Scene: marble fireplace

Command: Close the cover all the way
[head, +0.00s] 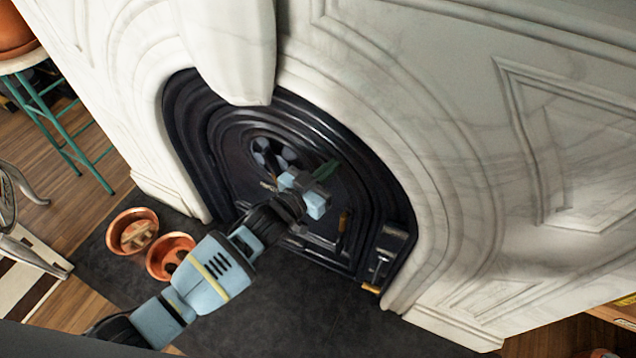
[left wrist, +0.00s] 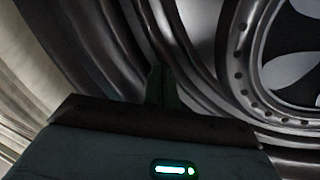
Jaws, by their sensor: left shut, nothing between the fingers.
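The cover (head: 238,158) is a black metal arched panel with a round vent in the marble fireplace's opening. My left arm reaches across its lower part and hides some of it. I cannot tell how far the cover stands from its frame. My left gripper (head: 327,169) is shut and empty, in front of the cover to the right of the vent. In the left wrist view, the shut dark fingers (left wrist: 160,84) point at the ridged metal, with the riveted vent of the cover (left wrist: 240,42) to the right. Contact cannot be told. My right gripper is not in view.
White marble (head: 440,150) surrounds the opening. Two copper pots (head: 170,256) stand on the dark hearth (head: 290,315) at the left. Small tools (head: 382,262) with brass-coloured ends are at the opening's lower right. A stool with green legs (head: 62,130) stands far left.

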